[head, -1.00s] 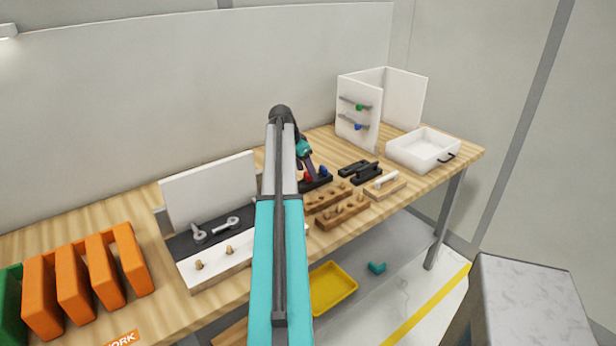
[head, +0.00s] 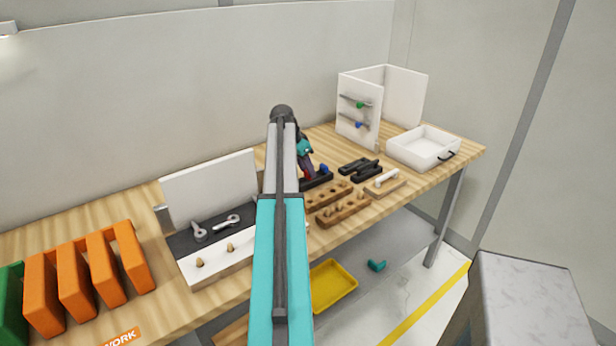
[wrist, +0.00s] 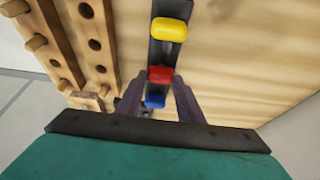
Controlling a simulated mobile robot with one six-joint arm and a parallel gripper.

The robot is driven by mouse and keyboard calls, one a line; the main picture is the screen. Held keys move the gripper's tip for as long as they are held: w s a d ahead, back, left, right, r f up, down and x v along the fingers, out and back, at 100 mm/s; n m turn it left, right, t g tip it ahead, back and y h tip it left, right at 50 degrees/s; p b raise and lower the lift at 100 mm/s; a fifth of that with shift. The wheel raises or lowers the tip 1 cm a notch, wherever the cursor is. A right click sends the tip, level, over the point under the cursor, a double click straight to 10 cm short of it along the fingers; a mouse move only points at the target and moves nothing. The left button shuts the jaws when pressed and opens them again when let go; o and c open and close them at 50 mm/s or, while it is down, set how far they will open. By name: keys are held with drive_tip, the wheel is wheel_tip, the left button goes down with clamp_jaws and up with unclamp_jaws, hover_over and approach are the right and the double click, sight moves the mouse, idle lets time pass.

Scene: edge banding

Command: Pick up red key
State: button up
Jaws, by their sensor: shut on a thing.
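The red key (wrist: 160,74) sits between the tips of my gripper (wrist: 160,80) in the wrist view. My gripper is shut on it. A yellow key (wrist: 168,29) is beyond it, and a blue key (wrist: 155,101) is nearer, between the fingers as seen. The keys line up along a dark holder (wrist: 158,54). I cannot tell whether the red key is clear of the holder. In the head view my gripper (head: 307,168) is down at the holder (head: 322,181), and the blue key (head: 324,168) shows beside it. My arm hides part of the holder there.
Wooden blocks with holes and pegs (head: 342,209) stand in front of the holder. Black tools (head: 362,168) and a white open box (head: 424,146) lie to the right. A white panel (head: 210,185) stands left of my arm.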

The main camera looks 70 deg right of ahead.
sight(306, 172)
drive_tip(key=shift+r, duration=0.1)
drive_tip(key=shift+r+b, duration=0.75)
drive_tip(key=shift+r, duration=0.85)
drive_tip(key=s+a+r+b, duration=0.1)
drive_tip(key=s+a+b, duration=0.1)
drive_tip(key=a, duration=1.3)
drive_tip(key=shift+s+a+r+b, duration=0.2)
drive_tip(key=shift+a+r+b, duration=0.15)
drive_tip(key=shift+b, duration=0.4)
